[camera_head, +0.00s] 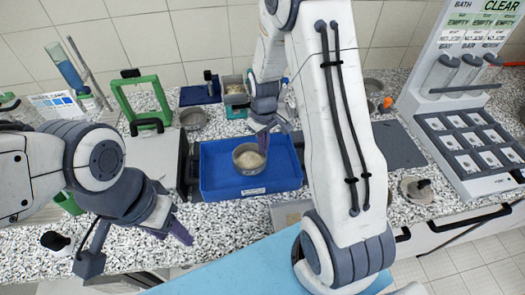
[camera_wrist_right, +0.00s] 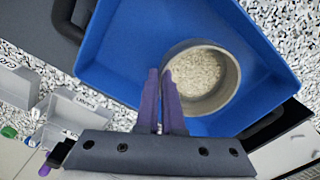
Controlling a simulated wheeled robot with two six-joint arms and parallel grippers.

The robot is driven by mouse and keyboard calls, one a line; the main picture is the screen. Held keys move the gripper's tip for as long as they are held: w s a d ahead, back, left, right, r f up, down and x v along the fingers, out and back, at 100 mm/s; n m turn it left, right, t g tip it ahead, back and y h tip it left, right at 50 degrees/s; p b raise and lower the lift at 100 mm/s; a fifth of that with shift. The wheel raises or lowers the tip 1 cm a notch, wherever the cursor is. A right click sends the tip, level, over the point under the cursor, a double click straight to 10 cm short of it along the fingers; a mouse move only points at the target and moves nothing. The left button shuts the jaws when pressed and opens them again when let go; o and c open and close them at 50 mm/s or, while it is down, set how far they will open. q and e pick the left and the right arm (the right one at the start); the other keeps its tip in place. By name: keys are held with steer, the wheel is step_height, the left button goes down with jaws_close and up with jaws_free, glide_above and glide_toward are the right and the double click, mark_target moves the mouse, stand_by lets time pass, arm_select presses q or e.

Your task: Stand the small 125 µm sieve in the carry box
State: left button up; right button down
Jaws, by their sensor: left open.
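A round metal sieve or pan (camera_head: 237,161) holding pale grains sits in a blue box-like tray (camera_head: 215,180), towards its back right. It fills the right of the tray in the right wrist view (camera_wrist_right: 233,85). No 125 µm mark is readable on it. My right gripper (camera_head: 263,143) reaches down at its rim. In the wrist view the purple fingers (camera_wrist_right: 160,78) are close together and appear to pinch its wall. Another round metal dish (camera_head: 193,118) stands behind the tray to the left. My left gripper (camera_head: 135,240) is open and empty at the front left, away from the tray.
A green frame (camera_head: 140,98) stands at the back left. A grey container (camera_head: 235,90) and a dark blue mat (camera_head: 199,94) are behind the tray. A white rack with a slotted board (camera_head: 470,150) stands right. Speckled counter is clear in front of the tray. My right arm hides the centre right.

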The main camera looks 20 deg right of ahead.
mark_target(250, 160)
steer(key=f, duration=0.2)
steer(key=f+p, duration=0.1)
steer(key=shift+a+f, duration=0.2)
steer(key=shift+f, duration=0.4)
steer(key=c, duration=1.1)
jaws_free()
steer(key=shift+o, duration=0.2)
